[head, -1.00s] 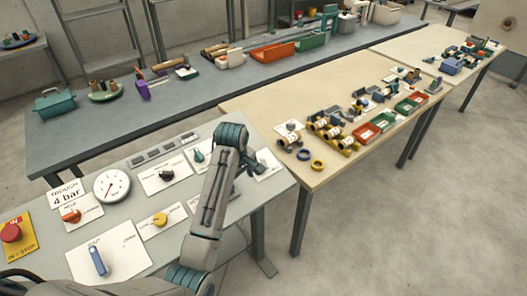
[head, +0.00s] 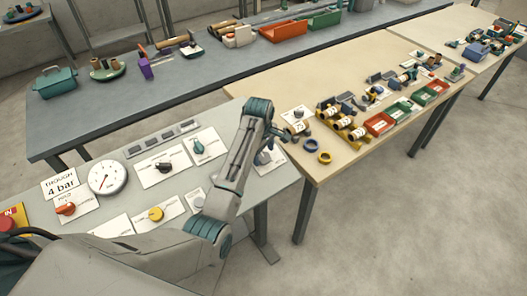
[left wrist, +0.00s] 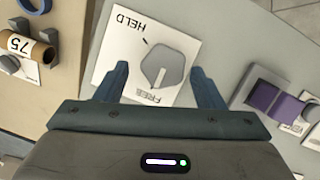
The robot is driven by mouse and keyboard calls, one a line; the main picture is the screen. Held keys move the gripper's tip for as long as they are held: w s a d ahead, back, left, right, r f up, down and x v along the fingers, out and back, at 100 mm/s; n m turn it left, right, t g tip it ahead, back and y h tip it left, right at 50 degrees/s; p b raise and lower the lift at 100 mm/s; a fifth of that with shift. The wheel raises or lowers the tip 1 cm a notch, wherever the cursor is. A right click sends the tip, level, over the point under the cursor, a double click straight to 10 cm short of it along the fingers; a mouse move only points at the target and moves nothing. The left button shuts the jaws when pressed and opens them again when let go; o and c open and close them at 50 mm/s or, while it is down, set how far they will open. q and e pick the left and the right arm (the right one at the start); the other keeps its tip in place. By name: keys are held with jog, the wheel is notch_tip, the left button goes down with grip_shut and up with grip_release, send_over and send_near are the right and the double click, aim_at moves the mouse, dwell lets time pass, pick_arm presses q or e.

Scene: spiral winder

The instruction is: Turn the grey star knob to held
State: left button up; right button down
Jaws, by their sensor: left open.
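The grey star knob (left wrist: 165,68) shows in the left wrist view on a white plate (left wrist: 104,62) marked HELD and FREE. The plate appears upside down there, with HELD at top left and FREE below the knob. A short dark mark lies beside the knob on the HELD side. My left gripper (left wrist: 160,74) is open, with one finger on each side of the knob and a gap to each. I cannot tell how far above it the fingers are. In the head view my left gripper (head: 274,138) hangs over the panel's right end and partly hides the knob's plate.
The sloping panel (head: 235,187) also carries a yellow knob (head: 156,214), a black knob (head: 163,167), a teal knob (head: 198,146) and a gauge (head: 107,177). A purple block (left wrist: 268,98) sits right of the plate in the wrist view. The wooden table (head: 335,175) with rings adjoins.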

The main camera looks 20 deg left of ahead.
pick_arm(q)
jog(key=shift+s+f, duration=0.15)
jog(key=shift+f, duration=0.4)
jog(key=shift+c, duration=1.4)
jog(key=c, duration=0.7)
jog(key=m, duration=0.2)
jog(key=m+g+y, duration=0.1)
jog(key=m, duration=0.2)
jog(key=shift+w+d, duration=0.15)
jog(key=shift+w, duration=0.05)
jog(key=m, duration=0.3)
jog(key=m+g+y, duration=0.1)
jog(key=m, duration=0.2)
jog(key=shift+w+d+y, duration=0.1)
jog(key=shift+d+y, duration=0.1)
jog(key=shift+y, duration=0.1)
jog(key=m+y, duration=0.1)
jog(key=m, duration=0.5)
jog(key=shift+d+m+y, duration=0.2)
jog(key=shift+m+y, duration=0.2)
jog(key=m+t+y, duration=0.1)
jog(key=m, duration=0.4)
pick_arm(e)
jog(key=shift+s+a+r, duration=0.1)
jog(key=shift+s+r, duration=0.1)
jog(key=shift+s, duration=0.05)
pick_arm(q)
jog(key=shift+m, duration=0.3)
